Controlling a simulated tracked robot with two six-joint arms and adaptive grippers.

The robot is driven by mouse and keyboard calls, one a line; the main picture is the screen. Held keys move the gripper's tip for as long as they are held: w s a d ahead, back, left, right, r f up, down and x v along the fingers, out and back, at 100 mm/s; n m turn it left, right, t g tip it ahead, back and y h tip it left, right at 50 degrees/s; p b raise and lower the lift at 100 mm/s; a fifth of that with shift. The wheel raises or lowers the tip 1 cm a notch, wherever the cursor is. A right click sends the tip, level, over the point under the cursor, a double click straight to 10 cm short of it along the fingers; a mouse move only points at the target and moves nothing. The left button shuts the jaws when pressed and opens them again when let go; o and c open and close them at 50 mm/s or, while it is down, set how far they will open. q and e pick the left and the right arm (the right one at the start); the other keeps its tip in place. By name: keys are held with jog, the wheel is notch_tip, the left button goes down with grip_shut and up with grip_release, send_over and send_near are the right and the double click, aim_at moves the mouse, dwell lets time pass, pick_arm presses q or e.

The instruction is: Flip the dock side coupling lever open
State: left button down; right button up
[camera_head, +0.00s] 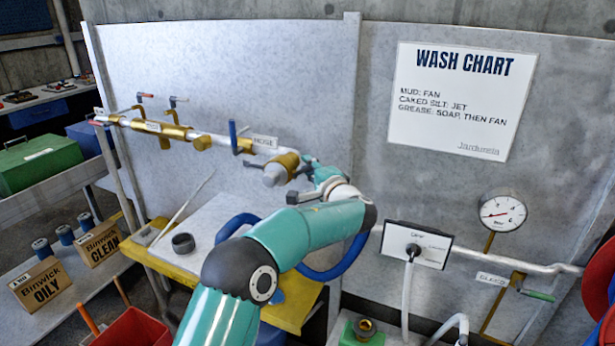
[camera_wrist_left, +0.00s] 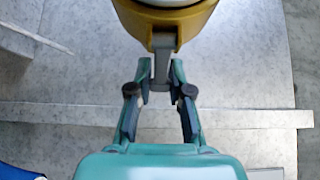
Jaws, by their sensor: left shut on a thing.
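The brass and grey hose coupling (camera_head: 285,166) sits on the wall pipe, right of the HOSE label in the head view. In the left wrist view its brass collar (camera_wrist_left: 192,25) is at the top, with a short grey lever (camera_wrist_left: 162,60) hanging from it. My left gripper (camera_wrist_left: 161,75) has its two fingers closed on either side of this lever. In the head view my left gripper (camera_head: 312,166) is at the right side of the coupling, partly hidden by my wrist. A second dark lever (camera_head: 253,164) sticks out on the coupling's left. My right gripper is out of view.
A blue hose (camera_head: 340,264) loops behind my left arm, above a yellow-edged bench (camera_head: 290,312). A blue valve handle (camera_head: 233,136) stands up left of the coupling.

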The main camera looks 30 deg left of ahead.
pick_arm(q)
jog(key=shift+s+d+f+m+t+h+b, duration=0.1)
jog(key=shift+s+d+m+t+h+b, duration=0.8)
jog(key=shift+m+h+b, duration=1.4)
jog(key=shift+s+d+f+m+t+h+b, duration=0.2)
jog(key=shift+d+m+t+h+b, duration=0.25)
jog(key=shift+m+t+h+b, duration=1.85)
jog(key=shift+s+d+f+m+t+h+b, duration=0.1)
jog(key=shift+s+d+m+t+h+b, duration=0.5)
jog(key=shift+h+b, duration=3)
jog(key=shift+d+m+y+b, duration=0.1)
jog(key=shift+m+y+b, duration=0.3)
jog(key=shift+m+b, duration=0.1)
jog(key=shift+g, duration=0.3)
jog(key=c, duration=1)
grip_release()
jog(key=shift+c, duration=0.2)
jog(key=shift+r, duration=0.2)
jog(key=shift+s, duration=0.15)
